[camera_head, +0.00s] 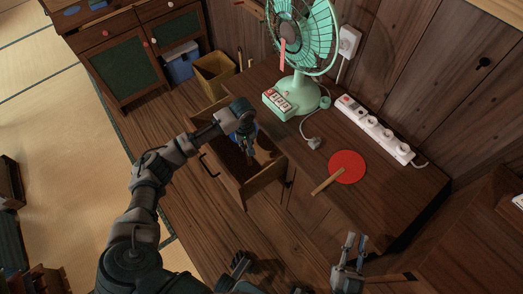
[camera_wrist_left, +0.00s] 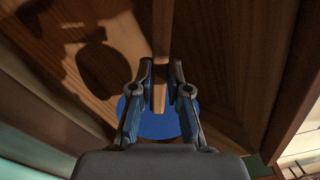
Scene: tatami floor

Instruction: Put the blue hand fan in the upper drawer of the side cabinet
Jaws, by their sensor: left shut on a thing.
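My left gripper (camera_head: 248,152) reaches down into the open upper drawer (camera_head: 273,176) of the side cabinet (camera_head: 320,206). It is shut on the handle of the blue hand fan. In the left wrist view the fan's round blue face (camera_wrist_left: 155,124) shows beneath the fingers (camera_wrist_left: 161,72), and its wooden handle (camera_wrist_left: 160,35) runs up between them. The fan and gripper cast a shadow on the drawer's wood. In the head view the arm mostly covers the fan; I cannot tell if it touches the drawer floor. My right gripper (camera_head: 354,242) is open and empty in front of the cabinet.
On the cabinet top stand a green electric fan (camera_head: 300,92), a white power strip (camera_head: 374,130) and a red round hand fan (camera_head: 347,167). A yellow bin (camera_head: 214,72) and blue bin (camera_head: 180,66) stand behind, near another cabinet (camera_head: 122,66). Tatami lies at left.

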